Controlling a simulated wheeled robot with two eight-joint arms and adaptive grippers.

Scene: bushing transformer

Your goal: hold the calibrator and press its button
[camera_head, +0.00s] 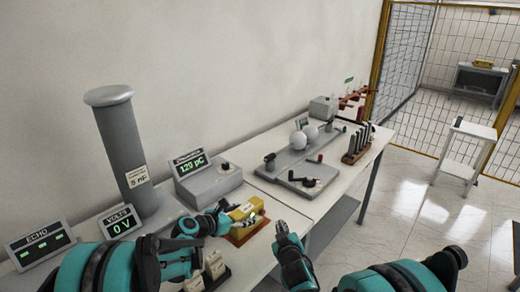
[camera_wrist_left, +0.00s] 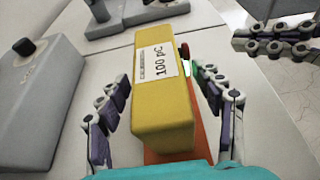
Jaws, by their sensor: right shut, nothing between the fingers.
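The calibrator is a yellow box (camera_head: 243,211) labelled "100 pC", resting on an orange-red base on the bench. In the left wrist view, the calibrator (camera_wrist_left: 163,95) lies between my left fingers (camera_wrist_left: 163,100), which are open with a gap on each side. In the head view, my left gripper (camera_head: 222,217) is at the calibrator's left. My right gripper (camera_head: 281,229) is shut and empty, to the calibrator's right and apart from it.
A grey meter (camera_head: 207,180) reading "120 pC" stands behind the calibrator. A tall grey cylinder (camera_head: 124,150) and "VOLTS" (camera_head: 121,222) and "ECHO" (camera_head: 40,246) displays stand at left.

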